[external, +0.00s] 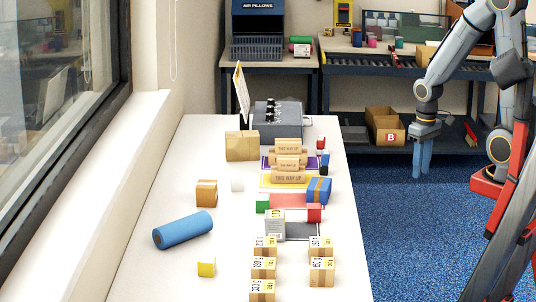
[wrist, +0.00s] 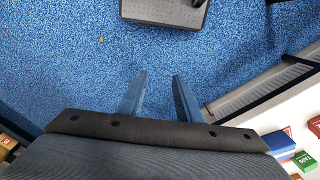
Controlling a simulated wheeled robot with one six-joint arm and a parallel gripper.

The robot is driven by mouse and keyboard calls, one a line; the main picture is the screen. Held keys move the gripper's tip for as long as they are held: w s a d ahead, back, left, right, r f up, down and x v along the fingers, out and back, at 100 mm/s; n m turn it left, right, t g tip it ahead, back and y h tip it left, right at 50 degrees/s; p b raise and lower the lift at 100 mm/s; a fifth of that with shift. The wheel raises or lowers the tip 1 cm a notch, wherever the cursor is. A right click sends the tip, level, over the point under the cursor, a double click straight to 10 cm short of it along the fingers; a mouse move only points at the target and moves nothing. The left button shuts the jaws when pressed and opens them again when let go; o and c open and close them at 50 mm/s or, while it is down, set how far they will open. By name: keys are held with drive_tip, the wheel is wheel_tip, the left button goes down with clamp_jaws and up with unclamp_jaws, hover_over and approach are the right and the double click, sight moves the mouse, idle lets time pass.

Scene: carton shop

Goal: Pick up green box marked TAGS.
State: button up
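The green box marked TAGS (wrist: 305,161) is at the lower right of the wrist view, on a white surface, cut near the frame edge. In the external view a green box (external: 262,206) lies on the white table; its marking cannot be read there, so I cannot tell if it is the same box. My gripper (external: 422,174) hangs pointing down over the blue floor, right of the white table and well apart from it. In the wrist view its two fingers (wrist: 160,76) are apart with nothing between them.
The white table (external: 160,255) holds a blue roll (external: 183,230), several brown cartons and a grey machine (external: 278,120). A bin marked B (external: 385,126) sits on the low back shelf. Floor under my gripper is clear.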

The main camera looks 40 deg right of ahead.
drive_tip(key=o, duration=0.4)
drive_tip(key=shift+o, duration=0.2)
drive_tip(key=w+a+r+m+p, duration=0.1)
drive_tip(key=w+a+r+m, duration=0.1)
drive_tip(key=w+a, duration=0.45)
drive_tip(key=m+g+y+p, duration=0.3)
drive_tip(key=m+p, duration=0.2)
drive_tip(key=m, duration=0.2)
approach(263, 196)
wheel_tip(263, 196, down, 3)
drive_tip(key=shift+s+a+p+x, duration=0.15)
drive_tip(key=shift+p+x, duration=0.3)
drive_tip(key=shift+x, duration=0.85)
drive_tip(key=shift+s+a+p+x, duration=0.1)
drive_tip(key=shift+p+x, duration=0.4)
drive_tip(key=shift+x, duration=0.75)
drive_tip(key=shift+a+p+x, duration=0.15)
drive_tip(key=shift+p+x, duration=0.3)
drive_tip(key=shift+x, duration=0.85)
